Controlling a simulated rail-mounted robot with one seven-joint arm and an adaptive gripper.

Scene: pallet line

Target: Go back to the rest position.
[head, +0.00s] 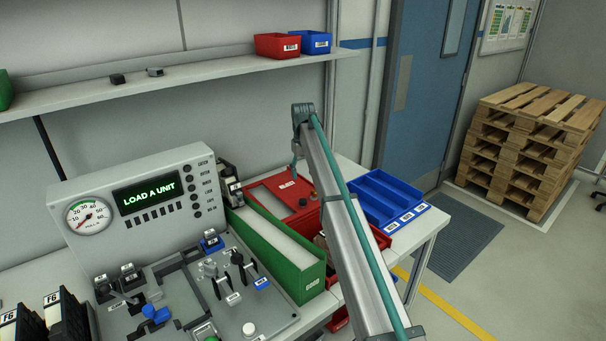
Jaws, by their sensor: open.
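My arm rises from the bottom right over the bench and ends at a dark joint near the middle of the head view. A short thin teal part hangs down from that joint. I cannot make out my gripper or its fingers. Behind and below the arm are a red case, a green bin and a blue tray on the bench.
A tester (140,200) reading "LOAD A UNIT" stands left. The green bin (290,262), red case (270,190) and blue tray (372,199) crowd the arm. A shelf (200,70) holds red (277,46) and blue (316,42) bins. Stacked pallets (525,150) stand right, beyond open floor.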

